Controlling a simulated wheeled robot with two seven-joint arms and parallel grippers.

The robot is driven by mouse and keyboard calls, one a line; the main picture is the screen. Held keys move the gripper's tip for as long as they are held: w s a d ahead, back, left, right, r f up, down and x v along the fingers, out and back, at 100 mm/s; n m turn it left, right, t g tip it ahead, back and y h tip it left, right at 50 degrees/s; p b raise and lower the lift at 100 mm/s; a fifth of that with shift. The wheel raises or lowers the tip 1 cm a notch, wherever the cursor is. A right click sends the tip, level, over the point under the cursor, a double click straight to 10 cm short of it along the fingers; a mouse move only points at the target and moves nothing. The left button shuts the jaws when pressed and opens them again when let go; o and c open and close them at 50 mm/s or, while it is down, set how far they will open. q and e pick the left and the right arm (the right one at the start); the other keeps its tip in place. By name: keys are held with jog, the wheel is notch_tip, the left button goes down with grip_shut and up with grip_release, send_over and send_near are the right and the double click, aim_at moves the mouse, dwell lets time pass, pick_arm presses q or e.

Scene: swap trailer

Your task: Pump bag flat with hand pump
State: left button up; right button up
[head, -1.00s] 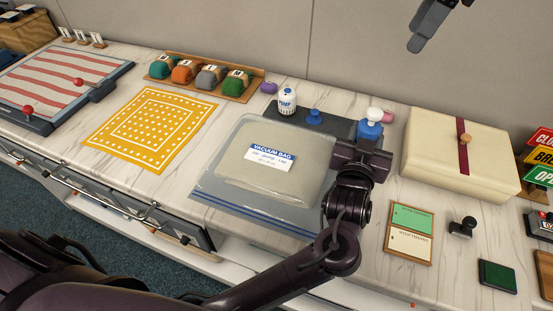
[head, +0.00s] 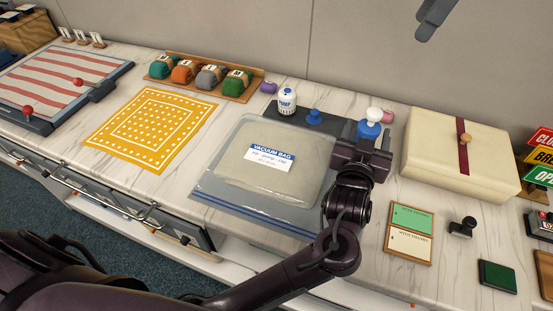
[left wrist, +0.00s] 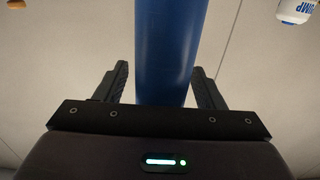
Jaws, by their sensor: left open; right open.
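The vacuum bag (head: 300,178), clear with a pale, puffed filling and a white and blue label, lies flat on the counter. A blue hand pump with a white top (head: 369,129) stands at the bag's right, behind my left gripper (head: 362,143). In the left wrist view its blue barrel (left wrist: 170,50) stands between my left gripper's two open fingers (left wrist: 165,88), with gaps on both sides. A small blue cap-like piece (head: 314,117) sits on a dark mat behind the bag. My right gripper (head: 434,18) hangs open in the air at the top, partly cut off.
A cream box (head: 435,150) with a knob is right of the pump. A green and cream card (head: 408,232) and a stamp (head: 463,227) lie in front. A yellow mat (head: 150,128) lies left.

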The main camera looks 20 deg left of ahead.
pick_arm(q)
jog(key=s, duration=0.7)
jog(key=shift+s+b, duration=0.4)
jog(key=shift+b, duration=0.05)
